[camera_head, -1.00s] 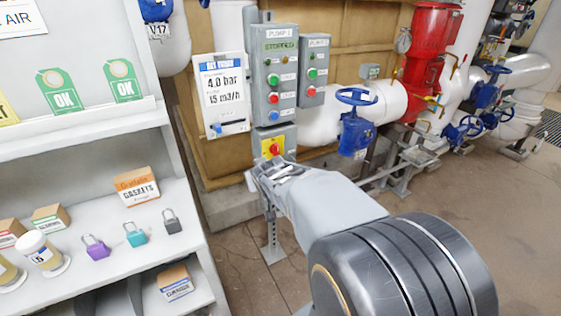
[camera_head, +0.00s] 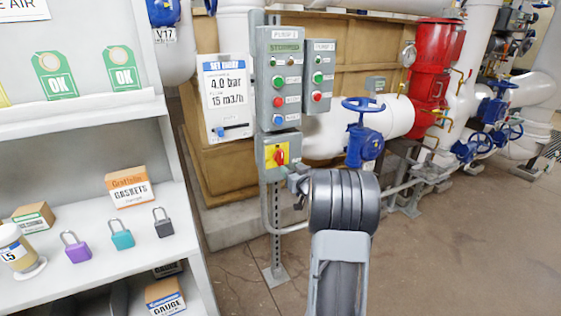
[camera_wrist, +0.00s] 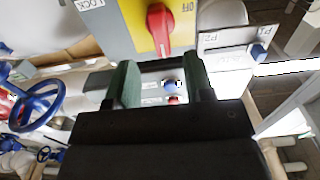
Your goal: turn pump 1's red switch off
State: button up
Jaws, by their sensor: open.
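Pump 1's grey panel (camera_head: 279,90) stands on a post in the head view. Below its buttons is a grey box (camera_head: 266,141) with a yellow plate and a red switch (camera_head: 281,155). In the wrist view the red switch (camera_wrist: 160,27) shows large at the top, its handle lengthwise up and down the picture, with "OFF" printed to its right. My gripper (camera_wrist: 161,78) is open and empty, its two green fingers apart. The switch lies beyond the fingertips and is not between them. In the head view my wrist hides most of the gripper.
A second button panel (camera_head: 318,77) is right of pump 1's. A blue valve wheel (camera_head: 363,104) stands at right. A shelf (camera_head: 120,222) with padlocks and boxes fills the left. The floor at right is clear.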

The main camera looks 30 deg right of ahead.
aim_at(282, 160)
jog(key=w, duration=0.5)
jog(key=w+d, duration=0.1)
jog(key=w, duration=0.2)
jog(key=shift+w, duration=0.25)
jog(key=shift+c, duration=0.3)
jog(key=c, duration=0.5)
